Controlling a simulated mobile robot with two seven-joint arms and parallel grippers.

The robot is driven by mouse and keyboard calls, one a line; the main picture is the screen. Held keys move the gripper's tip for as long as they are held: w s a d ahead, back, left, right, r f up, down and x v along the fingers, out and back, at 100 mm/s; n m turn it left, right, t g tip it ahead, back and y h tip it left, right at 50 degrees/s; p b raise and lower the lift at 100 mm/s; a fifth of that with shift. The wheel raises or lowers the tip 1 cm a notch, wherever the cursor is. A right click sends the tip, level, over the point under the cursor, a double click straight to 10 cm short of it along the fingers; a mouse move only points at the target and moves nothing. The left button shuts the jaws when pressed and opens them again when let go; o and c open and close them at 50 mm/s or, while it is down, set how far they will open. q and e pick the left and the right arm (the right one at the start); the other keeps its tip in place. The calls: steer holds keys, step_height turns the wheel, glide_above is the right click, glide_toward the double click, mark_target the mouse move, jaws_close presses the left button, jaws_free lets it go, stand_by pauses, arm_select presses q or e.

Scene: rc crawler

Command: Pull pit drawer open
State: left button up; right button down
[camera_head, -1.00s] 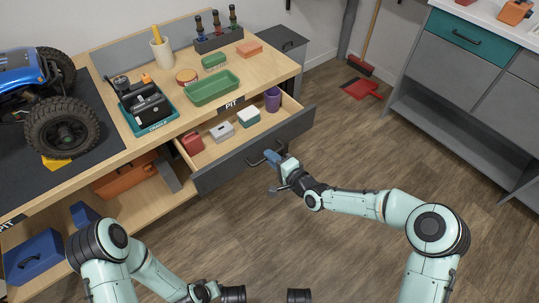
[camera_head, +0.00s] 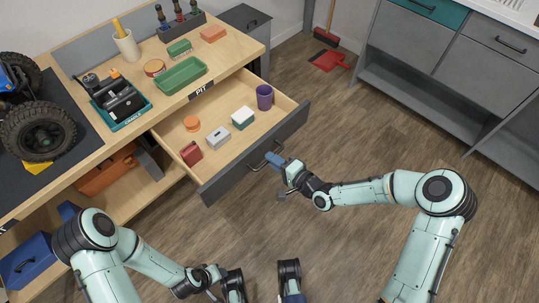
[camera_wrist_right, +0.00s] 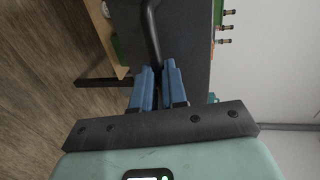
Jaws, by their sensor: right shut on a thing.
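The pit drawer (camera_head: 228,108), under the bench top beside the PIT label (camera_head: 202,91), stands well open. Its dark grey front (camera_head: 233,172) has a curved black handle (camera_head: 256,167), which also shows in the right wrist view (camera_wrist_right: 151,30). My right gripper (camera_head: 278,162) has its blue fingers shut on the handle. In the right wrist view the handle runs down between the fingertips (camera_wrist_right: 158,70).
The drawer holds a red can (camera_head: 191,153), an orange round item (camera_head: 191,123), a grey box (camera_head: 218,138), a white and green box (camera_head: 243,118) and a purple cup (camera_head: 264,97). A green tray (camera_head: 181,75) sits on the bench (camera_head: 146,76). Floor (camera_head: 350,120) right of the drawer is clear.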

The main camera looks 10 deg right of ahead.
arm_select(q)
steer(key=shift+s, duration=0.1)
arm_select(e)
steer(key=shift+s, duration=0.1)
steer(key=c, duration=1.2)
jaws_free()
arm_select(q)
steer(key=s+d+r+g+p, duration=0.1)
steer(key=s+d+r+p, duration=0.1)
steer(key=s+r+p, duration=0.1)
steer(key=shift+s+d+r+g+h, duration=0.15)
steer(key=shift+s+r+g+h, duration=0.35)
steer(key=shift+s, duration=0.45)
arm_select(e)
steer(key=v, duration=1.3)
steer(key=shift+s+d, duration=0.15)
